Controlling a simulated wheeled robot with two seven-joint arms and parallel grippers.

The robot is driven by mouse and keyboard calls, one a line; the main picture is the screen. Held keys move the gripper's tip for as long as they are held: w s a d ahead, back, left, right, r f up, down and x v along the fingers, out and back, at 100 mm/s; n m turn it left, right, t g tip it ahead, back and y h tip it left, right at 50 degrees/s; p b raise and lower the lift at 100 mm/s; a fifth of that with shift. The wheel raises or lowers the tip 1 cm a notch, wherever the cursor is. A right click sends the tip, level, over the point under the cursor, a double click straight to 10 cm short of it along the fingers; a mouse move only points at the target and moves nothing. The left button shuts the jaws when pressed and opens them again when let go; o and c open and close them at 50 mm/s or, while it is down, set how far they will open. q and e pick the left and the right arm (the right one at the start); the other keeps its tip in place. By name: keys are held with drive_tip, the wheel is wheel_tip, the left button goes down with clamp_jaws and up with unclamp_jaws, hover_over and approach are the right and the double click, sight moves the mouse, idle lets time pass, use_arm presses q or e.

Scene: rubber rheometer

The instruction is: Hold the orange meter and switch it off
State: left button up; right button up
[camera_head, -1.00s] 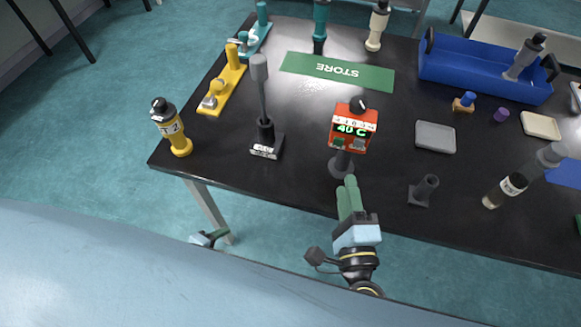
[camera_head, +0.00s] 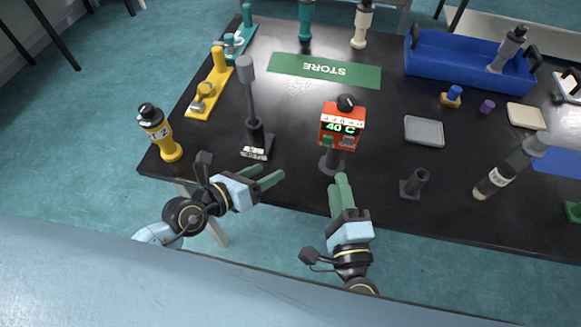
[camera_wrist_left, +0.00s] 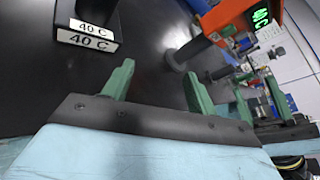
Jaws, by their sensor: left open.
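The orange meter (camera_head: 342,122) stands near the table's front edge on a dark post with a round base (camera_head: 331,163). Its green display reads "40 C". A black knob (camera_head: 346,102) sits on top above a white scale strip. In the left wrist view the meter (camera_wrist_left: 232,14) is cut off by the top edge. My left gripper (camera_head: 273,177) is open and empty, at the front edge, left of and nearer than the meter. My right gripper (camera_head: 342,177) is just in front of the meter's base; its fingers show apart and empty in the left wrist view (camera_wrist_left: 259,98).
A grey-headed tool stands in a holder labelled "40 C" (camera_head: 256,145), just beyond my left gripper. A yellow bottle (camera_head: 162,136) is at the left corner. A small dark holder (camera_head: 413,184) and a grey tray (camera_head: 424,131) lie to the right.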

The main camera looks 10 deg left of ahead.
sight(328, 160)
use_arm(q)
drive_tip(key=d+m, duration=0.2)
drive_tip(key=w+d+r+m+g+h, duration=0.1)
drive_tip(key=d+m, duration=0.1)
drive_tip(key=m, duration=0.1)
drive_tip(key=d+m+g, duration=0.1)
drive_tip(key=d+m, duration=0.1)
drive_tip(key=m, duration=0.1)
drive_tip(key=shift+w+r+h, duration=0.3)
drive_tip(key=shift+r, duration=0.1)
drive_tip(key=shift+w+d, duration=0.15)
drive_tip(key=shift+d, duration=0.05)
drive_tip(key=x, duration=1.3)
drive_tip(key=shift+f, duration=0.25)
drive_tip(key=c, duration=1.2)
use_arm(e)
drive_tip(key=shift+c, duration=0.2)
clamp_jaws()
use_arm(q)
drive_tip(key=shift+g, duration=0.3)
